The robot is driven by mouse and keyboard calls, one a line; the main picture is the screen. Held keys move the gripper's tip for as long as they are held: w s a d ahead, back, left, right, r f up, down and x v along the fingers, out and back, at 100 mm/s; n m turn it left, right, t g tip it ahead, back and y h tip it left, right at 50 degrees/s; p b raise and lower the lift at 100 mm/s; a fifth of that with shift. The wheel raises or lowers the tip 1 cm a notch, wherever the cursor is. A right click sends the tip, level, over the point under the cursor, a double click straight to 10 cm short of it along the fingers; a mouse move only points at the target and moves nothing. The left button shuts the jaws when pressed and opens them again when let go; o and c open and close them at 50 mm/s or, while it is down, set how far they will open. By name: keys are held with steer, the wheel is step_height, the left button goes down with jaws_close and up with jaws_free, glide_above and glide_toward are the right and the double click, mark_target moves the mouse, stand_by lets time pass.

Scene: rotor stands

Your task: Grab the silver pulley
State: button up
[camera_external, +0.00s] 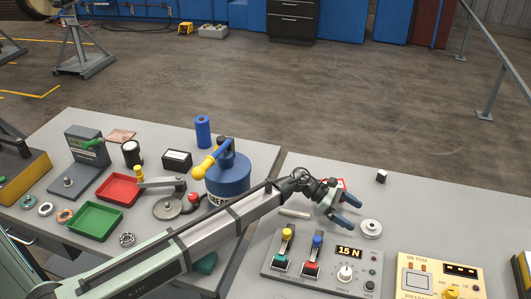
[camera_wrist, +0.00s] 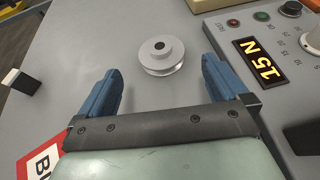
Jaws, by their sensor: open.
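The silver pulley (camera_external: 371,228) lies flat on the right-hand grey table, just right of my gripper (camera_external: 349,212) in the external view. It is a round, grooved disc with a raised hub and a dark centre hole. In the wrist view the pulley (camera_wrist: 161,55) is ahead of the two blue fingers, roughly midway between their lines and beyond their tips. My gripper (camera_wrist: 160,80) is open and empty, with nothing between the fingers. The pulley is fully visible in the wrist view and apart from the fingers.
A control panel (camera_external: 328,265) reading 15 N stands close to the pulley, also at the wrist view's right (camera_wrist: 265,60). A small black-and-white block (camera_external: 382,176) lies farther back. A yellow tester (camera_external: 440,275) is at right. The table behind the pulley is mostly clear.

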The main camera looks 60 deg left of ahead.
mark_target(369, 224)
steer(key=shift+x, duration=3.35)
steer(key=shift+s, duration=0.1)
steer(key=shift+c, duration=0.5)
steer(key=c, duration=1.2)
steer(key=shift+o, duration=0.2)
steer(key=shift+r, duration=0.1)
